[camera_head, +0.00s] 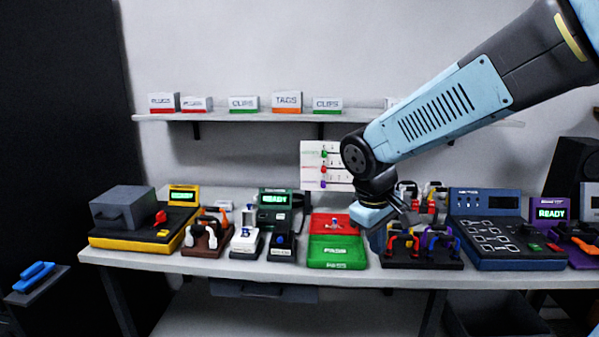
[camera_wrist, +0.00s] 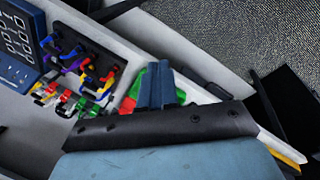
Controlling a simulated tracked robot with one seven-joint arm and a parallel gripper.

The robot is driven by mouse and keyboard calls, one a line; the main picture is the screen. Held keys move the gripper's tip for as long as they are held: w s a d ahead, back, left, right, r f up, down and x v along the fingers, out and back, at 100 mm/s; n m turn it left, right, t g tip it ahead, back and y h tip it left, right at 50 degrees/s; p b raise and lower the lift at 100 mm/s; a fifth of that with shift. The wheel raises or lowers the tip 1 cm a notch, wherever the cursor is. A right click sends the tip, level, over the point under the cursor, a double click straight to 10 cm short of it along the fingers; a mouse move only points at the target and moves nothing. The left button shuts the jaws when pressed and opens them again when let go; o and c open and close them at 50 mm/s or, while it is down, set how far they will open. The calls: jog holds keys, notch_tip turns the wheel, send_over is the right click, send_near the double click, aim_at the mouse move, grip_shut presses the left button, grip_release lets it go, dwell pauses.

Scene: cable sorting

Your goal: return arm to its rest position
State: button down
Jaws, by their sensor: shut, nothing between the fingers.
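My arm reaches in from the upper right in the head view and bends down over the table. My gripper (camera_head: 412,218) hangs just above the table, by the rack of coloured cables (camera_head: 423,263) and the red and green tray (camera_head: 337,252). In the wrist view my gripper (camera_wrist: 160,88) shows as dark blue fingers close together, with nothing visible between them. The red and green tray (camera_wrist: 131,98) shows partly behind the fingers. I cannot tell from the head view whether the gripper touches anything.
The white table (camera_head: 215,265) carries a yellow-based tester (camera_head: 140,240), a green READY device (camera_head: 277,222) and a blue panel (camera_head: 500,243). A shelf (camera_head: 215,116) with labelled boxes hangs behind. A small card board (camera_head: 318,155) stands beside my wrist. The space above the table's left half is clear.

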jog(key=s+d+r+m+t+y, duration=0.2)
jog(key=s+d+r+m+t, duration=0.1)
jog(key=s+d+r+m, duration=0.4)
jog(key=s+r, duration=0.1)
jog(key=s, duration=0.2)
jog(key=shift+s+d+r+t, duration=0.35)
jog(key=shift+d+t, duration=0.05)
jog(key=c, duration=1.9)
grip_release()
